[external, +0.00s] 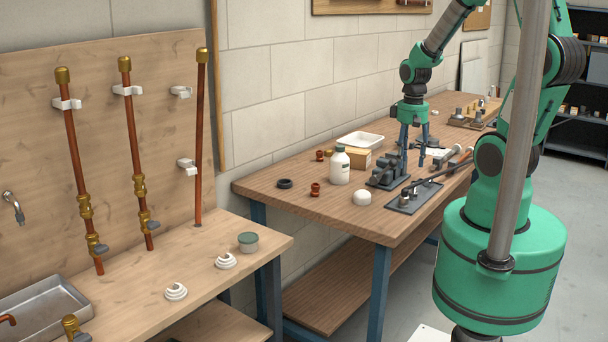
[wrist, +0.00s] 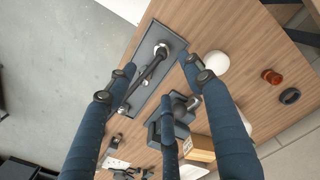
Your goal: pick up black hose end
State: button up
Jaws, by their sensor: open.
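A dark grey plate (external: 402,208) lies on the wooden workbench, with an upright metal fitting at one end; the plate also shows in the wrist view (wrist: 145,38). A black hose (wrist: 145,77) runs from beside this fitting along the plate, its far end near my left finger in the wrist view. The hose (external: 431,177) also shows in the external view. My gripper (external: 412,155) is open and empty, pointing down above the bench. In the wrist view its blue fingers (wrist: 158,85) spread around the hose and plate, apart from them as far as I can tell.
A grey vise (external: 387,173) stands close beside the plate, partly behind a finger in the wrist view. A white round cap (external: 362,198), a white bottle (external: 340,166) and a cardboard box (external: 358,158) are nearby. The bench's front corner is clear.

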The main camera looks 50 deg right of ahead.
aim_at(411, 190)
dwell(0.3)
jog(key=shift+f+b, duration=1)
jog(key=shift+f, duration=3.3)
jog(key=shift+w+a+f+b, duration=0.1)
jog(key=shift+f+b, duration=0.8)
jog(key=shift+f, duration=1.7)
grip_shut()
jog(key=shift+r, duration=0.2)
